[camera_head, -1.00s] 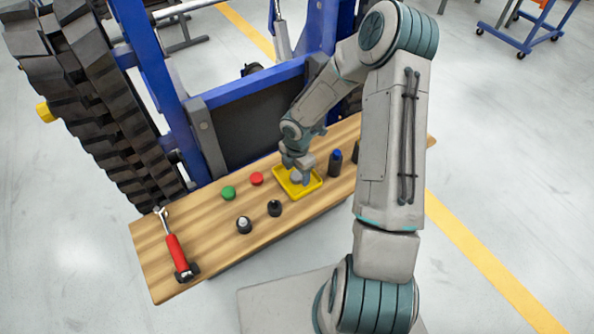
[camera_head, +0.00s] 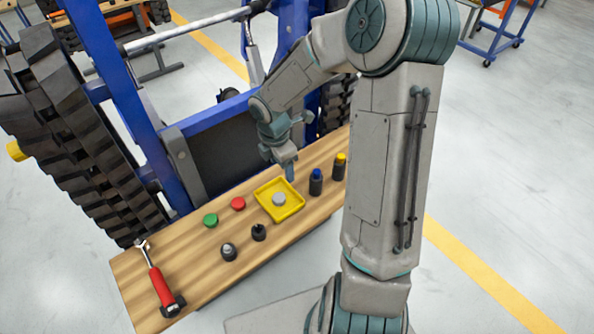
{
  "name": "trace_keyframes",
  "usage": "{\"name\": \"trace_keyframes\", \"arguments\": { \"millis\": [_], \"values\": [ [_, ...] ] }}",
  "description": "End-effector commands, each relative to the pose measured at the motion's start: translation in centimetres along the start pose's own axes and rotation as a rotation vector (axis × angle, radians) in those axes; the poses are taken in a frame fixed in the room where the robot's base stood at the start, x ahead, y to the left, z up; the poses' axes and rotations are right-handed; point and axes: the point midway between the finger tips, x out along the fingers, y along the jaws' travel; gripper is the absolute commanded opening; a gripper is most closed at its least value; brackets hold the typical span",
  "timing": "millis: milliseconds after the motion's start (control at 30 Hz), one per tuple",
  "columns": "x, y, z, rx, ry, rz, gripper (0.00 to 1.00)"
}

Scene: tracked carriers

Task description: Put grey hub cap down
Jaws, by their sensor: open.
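The grey hub cap (camera_head: 279,199) lies in the yellow tray (camera_head: 268,212) on the wooden bench. My gripper (camera_head: 290,175) is open and empty. It is above the back edge of the tray, apart from the hub cap. The hub cap is in plain view inside the tray.
On the wooden bench (camera_head: 203,261) are a green cap (camera_head: 211,220), a red cap (camera_head: 238,203), two small dark parts (camera_head: 229,251), a blue-topped bottle (camera_head: 316,183), a yellow-topped bottle (camera_head: 339,167) and a red-handled wrench (camera_head: 160,285). The blue carrier frame (camera_head: 217,125) rises behind the bench.

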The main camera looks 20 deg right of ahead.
Motion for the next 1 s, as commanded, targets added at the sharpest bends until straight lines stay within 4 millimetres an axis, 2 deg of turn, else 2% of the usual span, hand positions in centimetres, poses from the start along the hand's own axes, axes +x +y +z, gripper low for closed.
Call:
{"name": "trace_keyframes", "arguments": {
  "millis": [33, 300, 600, 800, 1000],
  "values": [
    [-1.5, -0.7, 0.2, 0.074, -0.035, 0.007, 0.63],
    [-8.5, -5.6, 0.5, 0.581, -0.128, 0.081, 0.63],
    [-15.0, -11.8, -0.7, 1.162, -0.043, 0.225, 0.63],
    [-17.9, -15.8, -2.2, 1.516, 0.130, 0.280, 0.63],
    [-19.1, -18.3, -3.3, 1.731, 0.284, 0.271, 0.63]
  ]
}}
